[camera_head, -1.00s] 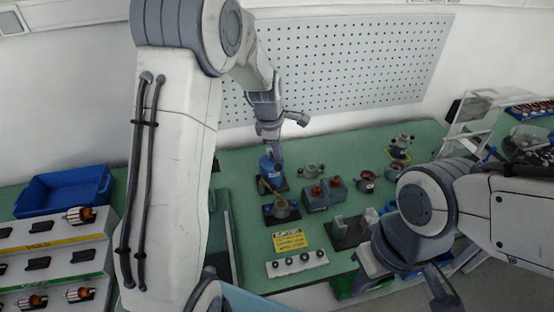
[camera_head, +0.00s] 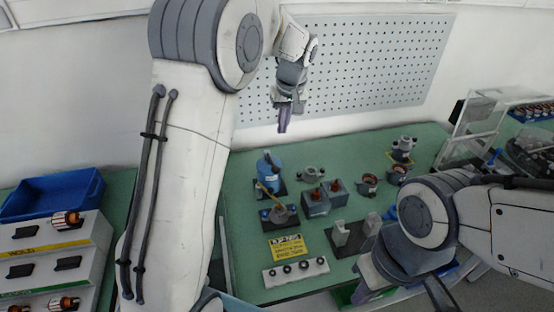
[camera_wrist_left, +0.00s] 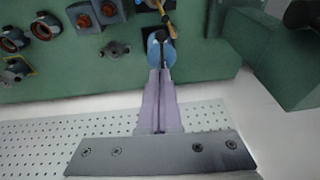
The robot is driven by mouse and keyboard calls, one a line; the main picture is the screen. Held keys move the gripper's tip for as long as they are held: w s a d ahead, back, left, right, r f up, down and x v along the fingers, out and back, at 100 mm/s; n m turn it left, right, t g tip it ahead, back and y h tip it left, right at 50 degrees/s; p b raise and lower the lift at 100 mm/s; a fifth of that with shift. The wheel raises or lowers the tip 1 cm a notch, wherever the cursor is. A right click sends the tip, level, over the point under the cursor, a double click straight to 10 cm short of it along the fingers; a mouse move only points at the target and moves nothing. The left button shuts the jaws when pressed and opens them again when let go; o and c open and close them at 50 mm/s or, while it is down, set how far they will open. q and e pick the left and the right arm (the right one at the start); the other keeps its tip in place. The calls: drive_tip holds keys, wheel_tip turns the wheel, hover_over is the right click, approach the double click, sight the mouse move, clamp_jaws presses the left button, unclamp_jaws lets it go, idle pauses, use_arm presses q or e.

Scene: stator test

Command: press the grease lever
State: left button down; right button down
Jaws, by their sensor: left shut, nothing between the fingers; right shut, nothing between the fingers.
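The blue grease dispenser (camera_head: 268,167) stands on a dark base on the green table in the head view. A yellowish lever (camera_head: 266,191) slants from it toward a small pot fixture (camera_head: 279,214) in front. My left gripper (camera_head: 283,129) is shut and empty, raised well above the dispenser, in front of the pegboard. In the left wrist view the shut fingers point toward the blue dispenser (camera_wrist_left: 161,48), with the lever (camera_wrist_left: 166,20) beyond it.
Motor housings (camera_head: 316,203), a yellow sign (camera_head: 287,247) and a white block with several dark rings (camera_head: 296,270) stand around the dispenser. A blue bin (camera_head: 52,194) and a rack with rotors are at left. A pegboard (camera_head: 375,70) rises behind.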

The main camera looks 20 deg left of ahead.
sight(277, 167)
use_arm(q)
drive_tip(key=p+x, duration=0.1)
drive_tip(key=x, duration=0.3)
drive_tip(key=p+x, duration=0.2)
drive_tip(key=x, duration=0.2)
drive_tip(key=s+p+x, duration=0.1)
drive_tip(key=x, duration=0.3)
drive_tip(key=shift+f, duration=0.35)
drive_tip(key=shift+f+p, duration=0.35)
drive_tip(key=shift+f, duration=0.15)
